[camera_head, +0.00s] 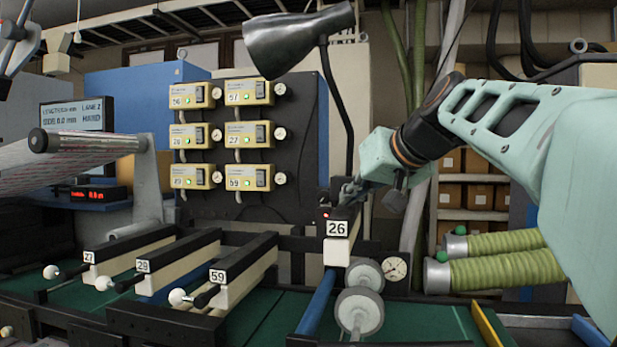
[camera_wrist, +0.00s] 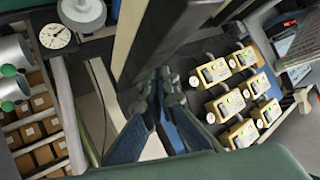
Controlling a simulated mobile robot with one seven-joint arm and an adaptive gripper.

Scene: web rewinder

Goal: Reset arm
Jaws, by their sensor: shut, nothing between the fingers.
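My gripper (camera_head: 352,192) is at the end of my pale green arm, which reaches in from the right in the head view. It hangs beside the dark upright post above the block labelled 26 (camera_head: 337,229). In the wrist view my gripper (camera_wrist: 163,78) has its fingertips together, shut and empty. A dark post or beam (camera_wrist: 160,40) runs just beyond the fingertips. I cannot tell whether they touch it.
A black panel (camera_head: 300,125) with several yellow numbered controllers stands at the back. A grey lamp (camera_head: 298,40) overhangs it. Green ribbed rolls (camera_head: 505,270) and shelves of boxes (camera_head: 467,197) are at right.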

